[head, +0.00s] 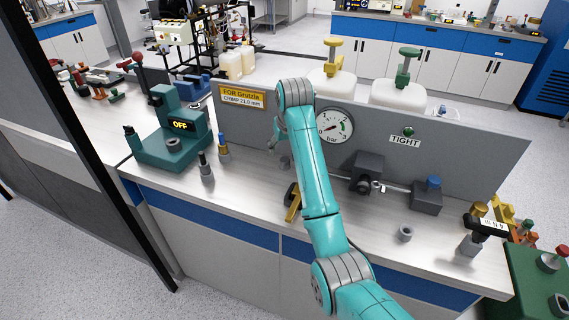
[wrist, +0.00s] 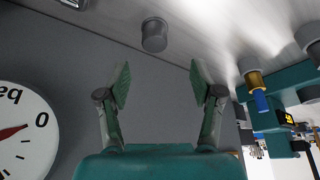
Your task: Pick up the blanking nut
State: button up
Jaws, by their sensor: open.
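A small grey cylinder (head: 285,162), which looks like the blanking nut, stands on the bench close to the grey panel. It also shows in the wrist view (wrist: 154,35) at top centre, beyond the fingertips. My gripper (wrist: 158,76) is open and empty, with its green-padded fingers apart and not touching the cylinder. In the head view my gripper (head: 272,146) is partly hidden behind my arm, just left of and above the cylinder. A grey ring-like piece (head: 405,233) lies at the right of the bench; I cannot tell whether it is a nut.
The upright panel (head: 240,125) with a pressure gauge (head: 334,127) stands close behind. A teal machine reading OFF (head: 165,150) and two upright tools (head: 206,168) are at left.

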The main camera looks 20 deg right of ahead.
aim_at(285, 160)
jog(key=shift+x, duration=0.85)
jog(key=x, duration=0.4)
jog(key=shift+s+d+f, duration=0.1)
jog(key=shift+d+f, duration=0.2)
jog(key=shift+d, duration=0.1)
jog(key=shift+f, duration=0.45)
jog(key=c, duration=1)
